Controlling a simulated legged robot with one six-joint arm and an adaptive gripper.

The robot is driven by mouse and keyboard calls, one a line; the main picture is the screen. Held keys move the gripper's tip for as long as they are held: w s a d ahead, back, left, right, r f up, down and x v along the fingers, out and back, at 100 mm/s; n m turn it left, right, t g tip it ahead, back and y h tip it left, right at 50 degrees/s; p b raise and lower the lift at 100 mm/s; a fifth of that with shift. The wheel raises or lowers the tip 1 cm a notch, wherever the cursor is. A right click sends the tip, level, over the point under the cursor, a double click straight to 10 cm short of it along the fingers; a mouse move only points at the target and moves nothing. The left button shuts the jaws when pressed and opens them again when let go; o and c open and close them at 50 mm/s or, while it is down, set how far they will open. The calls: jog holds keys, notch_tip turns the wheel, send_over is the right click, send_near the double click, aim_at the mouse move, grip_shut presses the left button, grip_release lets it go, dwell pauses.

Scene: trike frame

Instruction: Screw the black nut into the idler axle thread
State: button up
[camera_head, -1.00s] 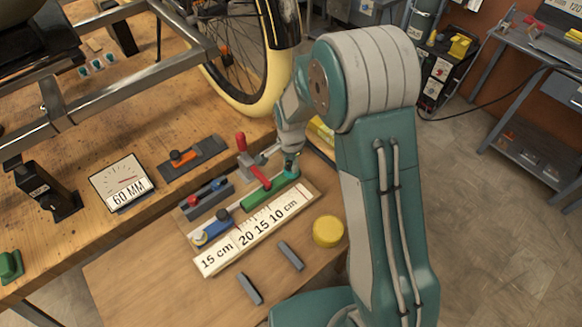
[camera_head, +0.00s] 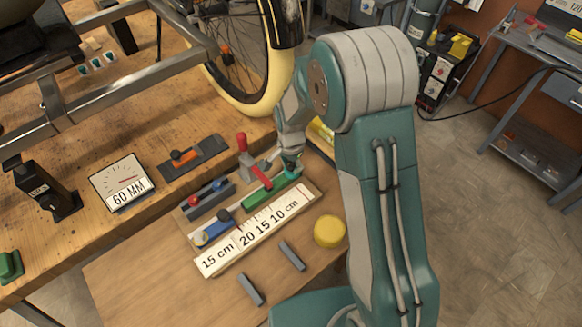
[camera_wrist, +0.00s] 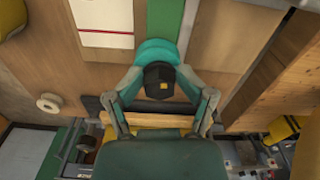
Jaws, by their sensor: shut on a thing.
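A black nut-like piece (camera_wrist: 159,80) with a small yellow square on top sits between the fingertips of my gripper (camera_wrist: 158,84) in the wrist view. A teal rounded part (camera_wrist: 155,51) lies just beyond it, by the end of a green bar (camera_wrist: 165,20). In the head view my gripper (camera_head: 290,165) is at the right end of the green bar (camera_head: 266,195) on the measuring fixture. The idler axle thread cannot be made out; I cannot tell whether the piece touches it.
A red-handled clamp (camera_head: 254,168) stands close left of my gripper. A ruler board (camera_head: 256,231) lies in front, with a yellow round block (camera_head: 329,231) and two grey bars (camera_head: 291,255) nearby. The trike frame and wheel (camera_head: 240,104) stand behind.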

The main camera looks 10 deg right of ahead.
jog(key=shift+n, duration=0.8)
jog(key=shift+n, duration=0.9)
jog(key=shift+n, duration=0.8)
